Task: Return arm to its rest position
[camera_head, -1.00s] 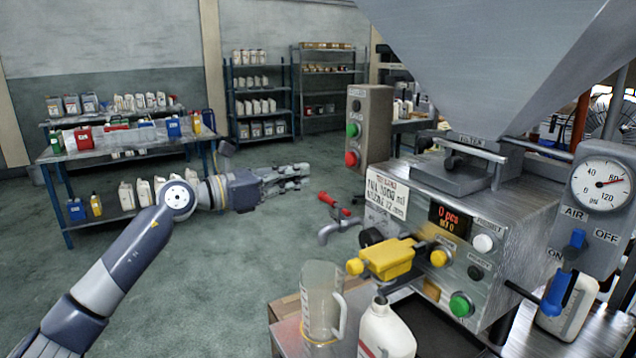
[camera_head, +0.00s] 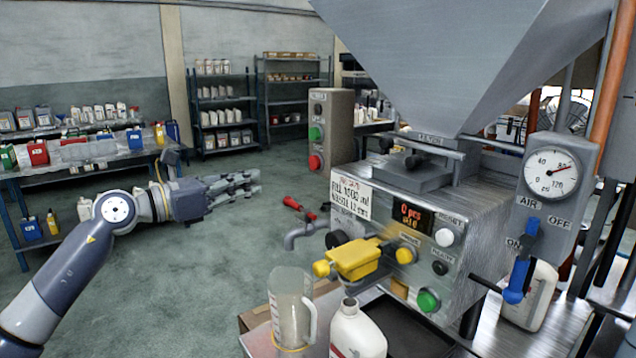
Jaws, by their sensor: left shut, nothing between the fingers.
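My left gripper (camera_head: 243,186) is shut and empty. It is held out to the right over the open floor, at the end of my left arm (camera_head: 72,258), which comes in from the lower left. It appears apart from the filling machine (camera_head: 470,225) on the right. My right gripper is out of the picture.
The machine has a yellow nozzle block (camera_head: 358,258), a red-handled tap (camera_head: 300,209) and a button post (camera_head: 328,128). A clear measuring jug (camera_head: 291,308) and a white bottle (camera_head: 357,330) stand below it. A table (camera_head: 60,172) with containers is at the left. Green floor (camera_head: 215,275) is free between.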

